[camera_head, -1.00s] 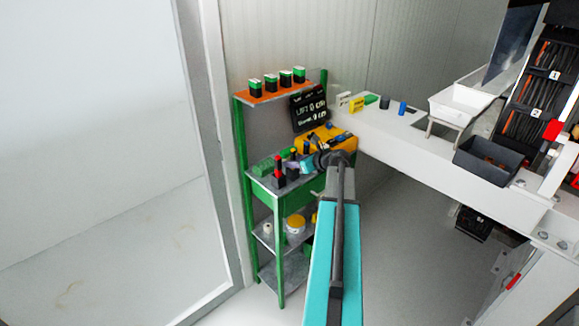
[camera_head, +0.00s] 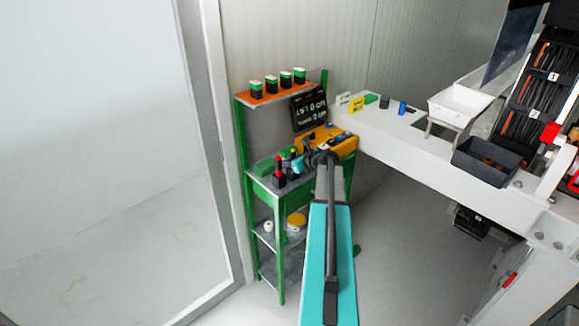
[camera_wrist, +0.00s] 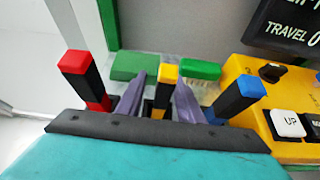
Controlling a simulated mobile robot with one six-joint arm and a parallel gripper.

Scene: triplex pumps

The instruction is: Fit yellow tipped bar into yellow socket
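In the wrist view, the yellow-tipped bar (camera_wrist: 168,75) stands upright, dark below its yellow tip, in the middle of the picture. My gripper (camera_wrist: 159,85) has its two purple fingers apart, one on each side of this bar. A gap shows between the left finger and the tip; the bar's lower part is hidden behind my gripper's body. In the head view my gripper (camera_head: 297,163) is small, at the green stand's middle shelf. I cannot make out a yellow socket with certainty.
A red-tipped bar (camera_wrist: 82,78) stands left of my fingers and a blue-tipped bar (camera_wrist: 238,97) right. Green pieces (camera_wrist: 135,65) lie behind. A yellow control box (camera_head: 330,138) with buttons is close on the right. The green stand's upper orange shelf (camera_head: 262,98) holds several small containers.

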